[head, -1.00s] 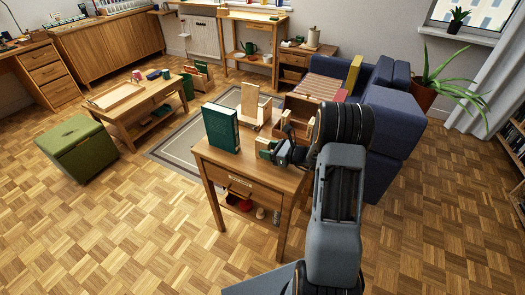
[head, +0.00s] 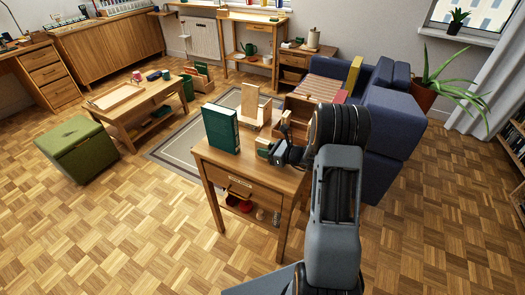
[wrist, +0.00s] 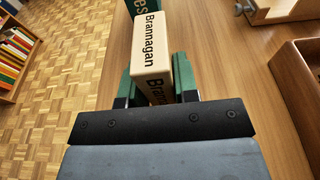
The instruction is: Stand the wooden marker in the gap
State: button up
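A cream block lettered "Brannagan" (wrist: 150,45), apparently the wooden marker, shows in the middle of the wrist view. My gripper (wrist: 155,88) has a green-padded finger on each side of it, and both appear to touch it. The gripper looks shut on the block. In the head view my gripper (head: 275,152) is low over the right part of the small wooden table (head: 240,165), with a small green-and-cream patch at its tips. I cannot tell whether the block touches the table. No gap is clearly visible.
A large green book (head: 221,129) stands upright on the table's left side. Behind it is a wooden stand with an upright board (head: 250,103). An open wooden box (head: 297,107) is at the back right. Bare tabletop lies right of the block in the wrist view.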

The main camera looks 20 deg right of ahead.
grip_shut()
jog(key=shift+r, duration=0.3)
jog(key=shift+f+p+v, duration=0.15)
jog(key=shift+f+v, duration=0.1)
jog(key=shift+v, duration=1.15)
jog(key=shift+f+p+v, duration=0.1)
jog(key=shift+f+v, duration=0.15)
jog(key=shift+v, duration=1.15)
jog(key=shift+f+p+v, duration=0.15)
jog(key=shift+f+v, duration=0.15)
jog(key=shift+v, duration=1.1)
jog(key=shift+s+d, duration=0.1)
jog(key=shift+s, duration=0.05)
